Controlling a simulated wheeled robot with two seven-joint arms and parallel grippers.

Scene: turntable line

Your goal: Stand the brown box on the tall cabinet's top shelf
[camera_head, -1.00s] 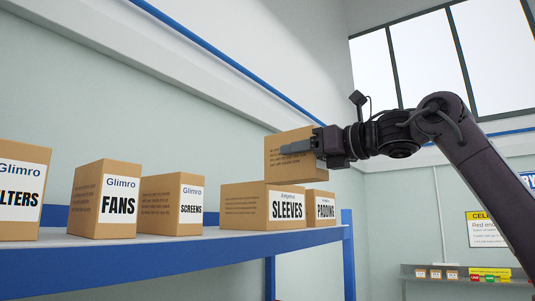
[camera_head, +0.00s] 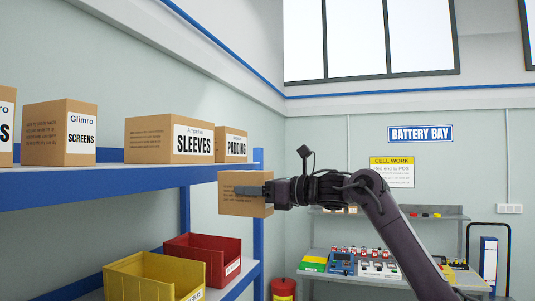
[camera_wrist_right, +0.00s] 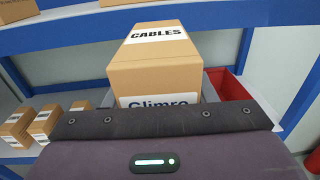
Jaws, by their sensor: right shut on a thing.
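The brown box (camera_head: 240,205) is a plain cardboard carton. It also shows in the right wrist view (camera_wrist_right: 155,75), with white labels reading CABLES and Glimro. My right gripper (camera_head: 252,191) is shut on the box and holds it in the air, roughly level. In the head view the box hangs in front of the blue cabinet's right end, lower than the top shelf (camera_head: 90,181) in the picture. Several labelled cartons stand on that shelf, including SCREENS (camera_head: 80,140), SLEEVES (camera_head: 192,145) and PADDING (camera_head: 236,148). My left gripper is not in view.
A yellow bin (camera_head: 135,287) and a red bin (camera_head: 203,257) stand on a lower shelf. The blue upright (camera_head: 258,160) is close to the held box. A workbench (camera_head: 386,281) with devices is at the back.

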